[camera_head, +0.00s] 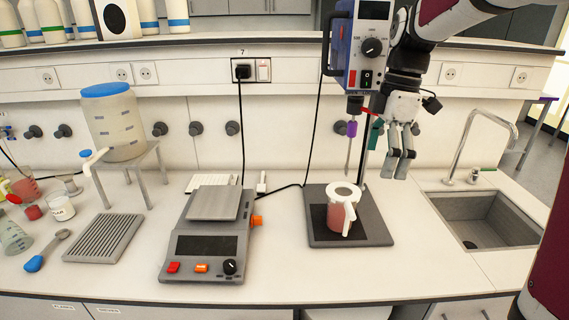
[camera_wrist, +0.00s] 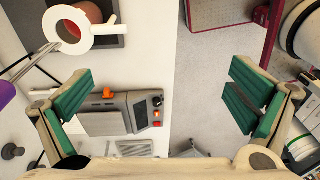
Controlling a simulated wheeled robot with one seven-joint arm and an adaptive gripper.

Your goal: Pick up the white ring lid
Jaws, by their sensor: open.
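The white ring lid (camera_head: 343,199) lies on top of a beaker of pinkish-red liquid (camera_head: 341,222). The lid is flat with a round hole, and a white part extends down its right side. The lid also shows at the upper left of the wrist view (camera_wrist: 84,43), with a tab pointing right. My gripper (camera_head: 397,168) hangs to the right of the lid and above it, apart from it. In the wrist view my gripper (camera_wrist: 165,90) is open, with green pads far apart and nothing between them.
The stirrer head (camera_head: 362,45) and its thin shaft (camera_head: 350,152) hang just above the lid. The beaker stands on the dark stirrer base (camera_head: 375,228). A scale (camera_head: 206,240) stands left, a sink (camera_head: 490,222) right. The counter front is clear.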

